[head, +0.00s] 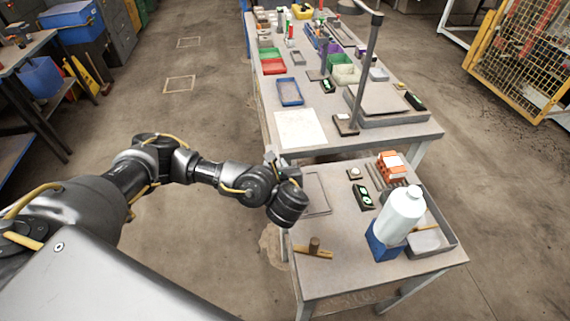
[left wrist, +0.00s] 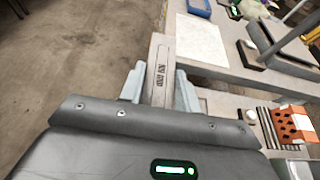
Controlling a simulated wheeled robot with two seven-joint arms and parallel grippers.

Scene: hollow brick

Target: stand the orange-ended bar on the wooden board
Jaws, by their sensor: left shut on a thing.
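My left gripper (left wrist: 160,88) is shut on a flat grey-beige bar (left wrist: 160,58) with dark lettering, in the left wrist view. The bar stands out beyond the fingertips, and no orange end shows on its visible part. In the head view my left arm reaches over the left edge of the near table, where the gripper is mostly hidden by the wrist. A small wooden piece (head: 314,252) with a brown peg lies at the near table's front left. I cannot tell whether it is the wooden board. My right gripper is not in view.
On the near table (head: 345,275) stand an orange hollow brick (head: 391,168), a white bottle (head: 398,218), a blue box (head: 383,241) and a grey tray (head: 427,241). A thin rectangular outline (head: 327,190) lies at its left. The far table holds bins and a post (head: 368,70).

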